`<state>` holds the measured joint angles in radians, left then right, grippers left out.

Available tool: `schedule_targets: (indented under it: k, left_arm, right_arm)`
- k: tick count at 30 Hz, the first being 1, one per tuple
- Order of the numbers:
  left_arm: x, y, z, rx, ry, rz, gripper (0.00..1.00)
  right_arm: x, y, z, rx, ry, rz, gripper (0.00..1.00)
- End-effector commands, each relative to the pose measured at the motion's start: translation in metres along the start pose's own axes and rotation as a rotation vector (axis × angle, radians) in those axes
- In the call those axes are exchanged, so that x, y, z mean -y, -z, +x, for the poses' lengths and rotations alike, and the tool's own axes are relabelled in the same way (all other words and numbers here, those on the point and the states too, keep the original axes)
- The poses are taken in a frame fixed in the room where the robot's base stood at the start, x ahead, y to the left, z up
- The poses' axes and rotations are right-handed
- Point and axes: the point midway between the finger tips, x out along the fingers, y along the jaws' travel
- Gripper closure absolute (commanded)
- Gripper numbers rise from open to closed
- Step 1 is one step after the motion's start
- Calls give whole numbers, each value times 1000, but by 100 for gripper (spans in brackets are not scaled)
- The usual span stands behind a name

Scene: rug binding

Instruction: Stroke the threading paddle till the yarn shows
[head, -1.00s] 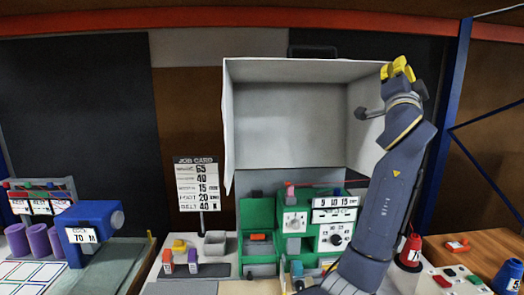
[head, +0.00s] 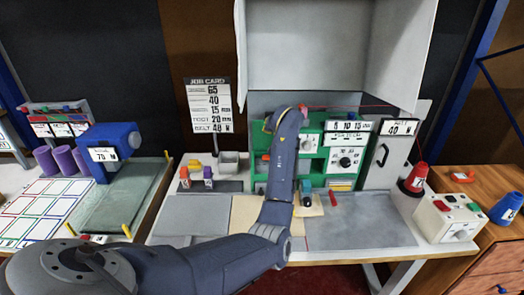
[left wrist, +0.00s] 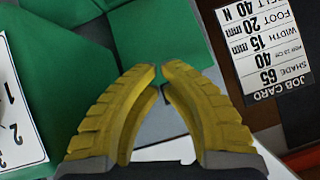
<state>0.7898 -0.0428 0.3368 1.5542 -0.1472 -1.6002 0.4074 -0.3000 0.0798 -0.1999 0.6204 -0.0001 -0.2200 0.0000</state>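The green serger-like machine (head: 313,142) stands at the back of the workbench, and its green body also fills much of the left wrist view (left wrist: 90,45). My left arm reaches across its front in the head view and hides its left middle. My left gripper (left wrist: 159,68) shows yellow fingers with tips brought together, nothing visible between them, over green and grey surfaces. In the head view its fingers are hidden. Red yarn (head: 360,107) runs from the machine's top toward the red cone (head: 414,180) at right. I cannot make out the threading paddle. My right gripper is not in view.
A job card (head: 209,105) stands left of the machine and shows upside down in the left wrist view (left wrist: 265,50). A grey cabinet (head: 388,155) stands at its right. A control box (head: 448,217) sits at the right edge.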

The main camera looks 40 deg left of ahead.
Motion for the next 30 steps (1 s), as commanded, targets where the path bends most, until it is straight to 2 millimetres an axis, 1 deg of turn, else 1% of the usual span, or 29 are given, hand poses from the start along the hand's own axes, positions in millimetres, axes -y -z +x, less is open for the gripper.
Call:
schedule_targets:
  k: [1, 3, 6, 10, 15, 25, 28, 30]
  left_arm:
    - [-4, -14, 10, 33, -29, -37, 100]
    - [-11, -28, 19, 69, -67, -89, 100]
    - [-18, -43, 29, 112, -106, -146, 100]
    - [-23, -56, 35, 146, -136, -193, 100]
    - [-26, -62, 38, 164, -150, -216, 100]
    - [-26, -62, 39, 163, -150, -215, 100]
    - [-27, -62, 43, 162, -149, -214, 100]
    - [-28, -63, 49, 163, -149, -212, 100]
  right_arm:
    - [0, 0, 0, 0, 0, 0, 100]
    - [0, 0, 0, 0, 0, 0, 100]
    - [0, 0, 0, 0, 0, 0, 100]
    - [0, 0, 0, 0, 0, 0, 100]
    - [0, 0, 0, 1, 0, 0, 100]
    - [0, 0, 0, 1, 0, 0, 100]
    - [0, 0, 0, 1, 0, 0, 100]
    - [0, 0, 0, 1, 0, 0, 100]
